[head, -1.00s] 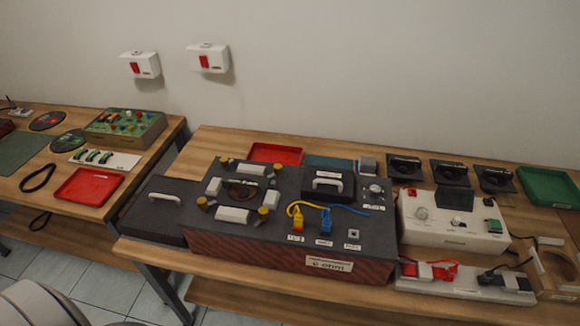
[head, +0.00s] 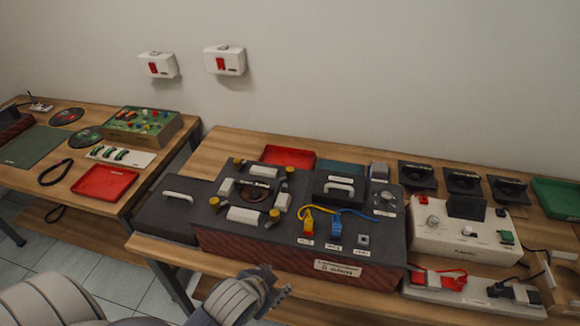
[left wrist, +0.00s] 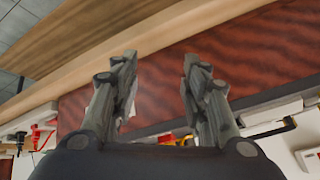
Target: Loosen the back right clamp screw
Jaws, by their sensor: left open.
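The dark hifi unit (head: 215,232) lies on the bench with a reddish front panel, which also fills much of the left wrist view (left wrist: 250,50). On its top left, white clamp blocks surround a round dark part (head: 252,192). Yellow clamp screws stand at the corners; the back right clamp screw (head: 290,171) is upright with nothing touching it. My left gripper (head: 280,281) is low in front of the hifi, apart from the screws. In the left wrist view its two fingers (left wrist: 158,60) are spread and empty. My right gripper is not seen.
A black lid with a handle (head: 340,187) and yellow and blue cables stand right of the clamps. A red tray (head: 288,156) lies behind. A dark case (head: 165,215) sits left of the hifi, a white box (head: 464,235) right. Space above the clamps is clear.

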